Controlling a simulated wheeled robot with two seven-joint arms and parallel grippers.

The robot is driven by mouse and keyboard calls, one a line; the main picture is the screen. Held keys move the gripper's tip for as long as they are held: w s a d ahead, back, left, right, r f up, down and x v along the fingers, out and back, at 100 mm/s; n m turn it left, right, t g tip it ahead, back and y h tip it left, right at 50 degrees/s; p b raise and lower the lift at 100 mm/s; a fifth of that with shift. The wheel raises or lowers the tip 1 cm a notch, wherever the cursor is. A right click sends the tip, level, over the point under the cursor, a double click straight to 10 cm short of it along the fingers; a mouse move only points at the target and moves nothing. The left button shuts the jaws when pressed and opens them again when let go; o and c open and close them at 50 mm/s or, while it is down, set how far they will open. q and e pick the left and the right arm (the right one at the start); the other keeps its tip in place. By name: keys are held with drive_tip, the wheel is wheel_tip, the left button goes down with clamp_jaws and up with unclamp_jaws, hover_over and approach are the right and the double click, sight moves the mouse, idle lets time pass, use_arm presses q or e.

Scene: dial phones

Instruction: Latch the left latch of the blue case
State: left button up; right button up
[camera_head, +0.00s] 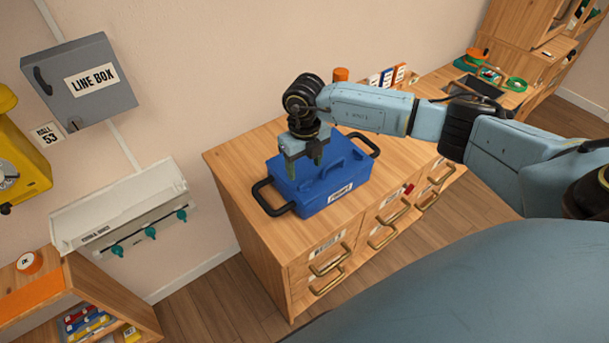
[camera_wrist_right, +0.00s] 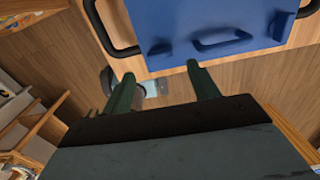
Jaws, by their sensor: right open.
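The blue case (camera_head: 320,203) stands on the wooden drawer cabinet, lid down, with a white label on its front and a black handle (camera_head: 268,199) (camera_head: 364,146) at each end. In the right wrist view the blue case (camera_wrist_right: 190,22) fills the top, with a raised blue loop on its face. I cannot clearly make out the left latch. My right gripper (camera_head: 303,166) is open and empty, pointing down over the left part of the lid, hiding some of it. Its fingers also show in the right wrist view (camera_wrist_right: 161,73). I cannot tell whether they touch the case. My left gripper is not in view.
The cabinet top (camera_head: 235,160) is bare left of the case. An orange object (camera_head: 341,74) and small labelled items (camera_head: 388,76) stand behind my right arm. A grey line box (camera_head: 80,80) and a white wall unit with teal knobs (camera_head: 120,210) are at left.

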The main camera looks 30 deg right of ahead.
sight(304, 183)
wheel_tip(304, 183, up, 8)
drive_tip(key=shift+f, duration=0.25)
idle(0.4)
